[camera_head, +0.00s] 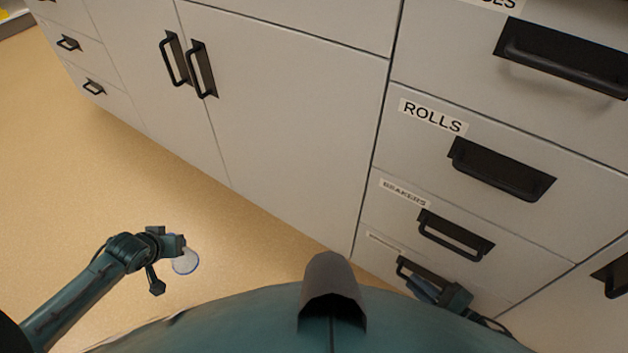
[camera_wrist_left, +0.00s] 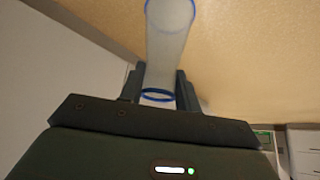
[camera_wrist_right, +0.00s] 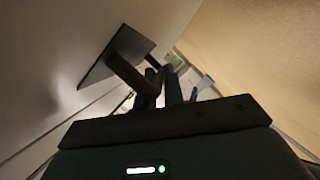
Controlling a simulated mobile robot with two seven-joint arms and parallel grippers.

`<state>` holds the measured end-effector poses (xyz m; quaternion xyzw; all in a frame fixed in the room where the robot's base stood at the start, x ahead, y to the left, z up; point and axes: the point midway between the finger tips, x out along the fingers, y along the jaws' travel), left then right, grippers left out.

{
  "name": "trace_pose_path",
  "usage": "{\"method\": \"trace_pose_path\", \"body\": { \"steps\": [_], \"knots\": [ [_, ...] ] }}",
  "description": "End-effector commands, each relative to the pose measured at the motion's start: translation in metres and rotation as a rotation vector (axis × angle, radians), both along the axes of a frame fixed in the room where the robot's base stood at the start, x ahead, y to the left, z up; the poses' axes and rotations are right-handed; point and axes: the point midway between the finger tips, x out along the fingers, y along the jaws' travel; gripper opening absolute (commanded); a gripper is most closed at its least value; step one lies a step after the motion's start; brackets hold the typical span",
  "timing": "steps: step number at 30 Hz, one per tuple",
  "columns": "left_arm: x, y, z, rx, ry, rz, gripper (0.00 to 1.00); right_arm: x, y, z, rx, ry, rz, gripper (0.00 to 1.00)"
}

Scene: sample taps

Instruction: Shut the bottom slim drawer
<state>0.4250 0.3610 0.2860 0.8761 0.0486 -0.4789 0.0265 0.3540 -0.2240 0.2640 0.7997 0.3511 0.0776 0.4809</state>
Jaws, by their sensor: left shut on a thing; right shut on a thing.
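The bottom slim drawer (camera_head: 375,262) is the lowest in the right-hand column, under the BEAKERS drawer. Its small label is too blurred to read. Its front looks about flush with the cabinet, but I cannot tell if a small gap is left. My right gripper (camera_head: 428,286) is at its black handle (camera_head: 408,264) and shut on it. In the right wrist view the handle bar (camera_wrist_right: 130,75) runs to the fingers (camera_wrist_right: 172,90). My left gripper (camera_head: 178,246) is shut on a clear container with blue rims (camera_head: 186,263), away from the cabinet; the container also shows in the left wrist view (camera_wrist_left: 168,50).
Above are the BEAKERS drawer (camera_head: 390,205), the ROLLS drawer (camera_head: 410,145) and another, all seemingly closed. A double-door cupboard (camera_head: 285,100) stands to their left, with more drawers at far left. The tan floor (camera_head: 110,180) is clear in front.

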Motion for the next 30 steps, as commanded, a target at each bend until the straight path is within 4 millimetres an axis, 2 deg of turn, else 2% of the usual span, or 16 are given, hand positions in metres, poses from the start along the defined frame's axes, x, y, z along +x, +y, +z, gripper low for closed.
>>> {"method": "trace_pose_path", "body": {
  "steps": [10,11,18,26,30],
  "knots": [
    [0.0,0.0,0.0,0.0,0.0,0.0,0.0,0.005,-0.005,0.0,-0.011,-0.003,-0.015,0.0],
    [0.0,0.0,0.0,0.0,0.0,0.0,0.0,0.005,-0.005,0.0,-0.011,-0.004,-0.016,0.12],
    [0.0,0.0,0.0,0.0,0.0,0.0,0.0,0.005,-0.004,0.001,-0.009,-0.005,-0.011,0.32],
    [0.0,0.0,0.001,0.0,0.0,0.0,0.0,0.003,-0.003,0.001,-0.008,-0.005,-0.008,0.32],
    [0.0,0.0,0.008,0.0,0.0,0.0,0.0,-0.009,-0.012,0.005,-0.008,0.0,-0.007,0.32]
  ]
}}
